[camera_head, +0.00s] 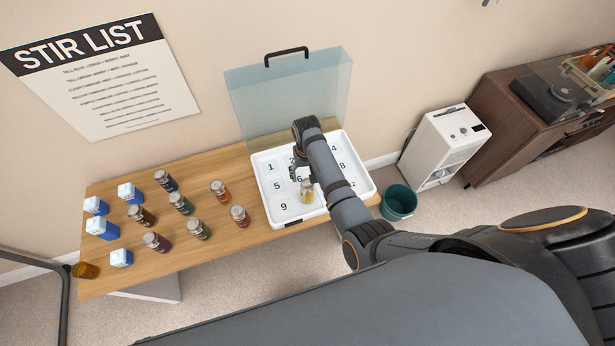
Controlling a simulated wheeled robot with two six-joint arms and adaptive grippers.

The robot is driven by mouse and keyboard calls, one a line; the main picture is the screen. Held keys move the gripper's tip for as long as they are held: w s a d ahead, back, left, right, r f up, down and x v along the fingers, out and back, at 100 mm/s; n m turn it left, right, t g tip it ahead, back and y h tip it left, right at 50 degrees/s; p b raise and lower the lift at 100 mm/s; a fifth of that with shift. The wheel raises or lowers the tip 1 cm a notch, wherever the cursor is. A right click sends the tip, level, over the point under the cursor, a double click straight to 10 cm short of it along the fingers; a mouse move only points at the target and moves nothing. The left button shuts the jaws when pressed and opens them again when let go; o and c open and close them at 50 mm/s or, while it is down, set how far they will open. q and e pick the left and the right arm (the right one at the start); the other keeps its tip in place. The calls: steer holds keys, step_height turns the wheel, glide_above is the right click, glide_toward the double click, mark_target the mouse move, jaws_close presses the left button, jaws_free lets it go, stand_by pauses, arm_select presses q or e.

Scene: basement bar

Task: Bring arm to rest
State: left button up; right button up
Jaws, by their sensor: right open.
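My right arm reaches from the lower right over the white numbered tray (260,212). Its gripper (299,174) is open above the tray's middle, partly hidden by my own arm. A small bottle with yellowish contents (307,192) stands in the tray, just below the gripper in the picture and close to it. I cannot tell whether they touch. The tray shows printed numbers such as 1, 5 and 9; some cells are hidden by the arm. My left gripper is not in view.
The wooden table (235,170) holds several small bottles (180,203) and blue-white cartons (103,228) left of the tray. A clear panel with a black handle (287,52) stands behind the tray. A teal bin (399,201) and white appliance (443,147) stand at right.

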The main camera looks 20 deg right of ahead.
stand_by(0.5)
steer(key=s+d+r+t, duration=0.1)
steer(key=s+d+r, duration=0.2)
steer(key=s+d, duration=0.3)
steer(key=s+d+r+t, duration=0.1)
steer(key=s+d+r, duration=0.15)
steer(key=s, duration=0.55)
steer(key=s+r+n+t+h, duration=0.1)
steer(key=s+r+n+t, duration=0.1)
steer(key=s+r, duration=0.45)
steer(key=s+d+f+g+b, duration=0.2)
steer(key=f+b, duration=0.5)
steer(key=f, duration=2.6)
steer(key=s+d+f+b, duration=0.1)
steer(key=s+f+b, duration=0.2)
steer(key=s+f, duration=0.6)
steer(key=s+d+f+b, duration=0.1)
steer(key=s+f+b, duration=0.2)
steer(key=s+f, duration=0.6)
step_height(320, 180, down, 5)
steer(key=shift+d+r+g, duration=0.1)
steer(key=shift+d+g, duration=0.25)
steer(key=shift+g, duration=0.05)
